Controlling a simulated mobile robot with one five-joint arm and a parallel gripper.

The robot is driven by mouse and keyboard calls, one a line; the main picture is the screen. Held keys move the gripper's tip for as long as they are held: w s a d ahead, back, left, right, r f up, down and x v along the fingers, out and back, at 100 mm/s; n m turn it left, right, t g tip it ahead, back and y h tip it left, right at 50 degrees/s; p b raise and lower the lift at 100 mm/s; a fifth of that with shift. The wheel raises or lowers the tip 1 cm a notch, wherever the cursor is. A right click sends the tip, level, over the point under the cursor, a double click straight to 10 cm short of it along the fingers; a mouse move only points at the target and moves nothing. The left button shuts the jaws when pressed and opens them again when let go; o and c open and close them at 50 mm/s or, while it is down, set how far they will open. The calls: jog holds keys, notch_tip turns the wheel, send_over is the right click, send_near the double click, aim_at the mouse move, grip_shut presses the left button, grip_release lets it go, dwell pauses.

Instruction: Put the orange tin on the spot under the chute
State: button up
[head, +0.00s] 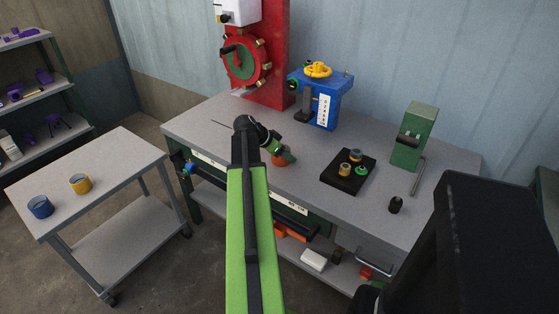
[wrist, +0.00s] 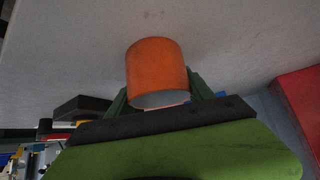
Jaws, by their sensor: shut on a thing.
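The orange tin (wrist: 157,72) is between the green fingers of my gripper (wrist: 160,98) in the wrist view. In the head view the tin (head: 279,158) shows partly behind my gripper (head: 284,155), over the front middle of the grey workbench (head: 225,125). My gripper is shut on the tin. I cannot tell whether the tin touches the bench top. A red machine (head: 270,60) with a round wheel stands at the back left of the bench. A pale piece at its foot may be the chute; the spot under it is not clear.
A blue device (head: 325,105) with a yellow handwheel stands at the back. A cart (head: 120,165) holds blue and yellow tins.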

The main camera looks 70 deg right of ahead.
jog(key=shift+c, duration=0.7)
jog(key=r+p, duration=0.5)
jog(key=shift+s+a+r, duration=0.2)
jog(key=shift+s+a, duration=0.1)
jog(key=shift+s, duration=0.05)
jog(key=s+a+r+p, duration=0.5)
jog(key=s+p, duration=0.1)
jog(key=s, duration=0.3)
jog(key=shift+s+r, duration=0.25)
jog(key=shift+r, duration=0.1)
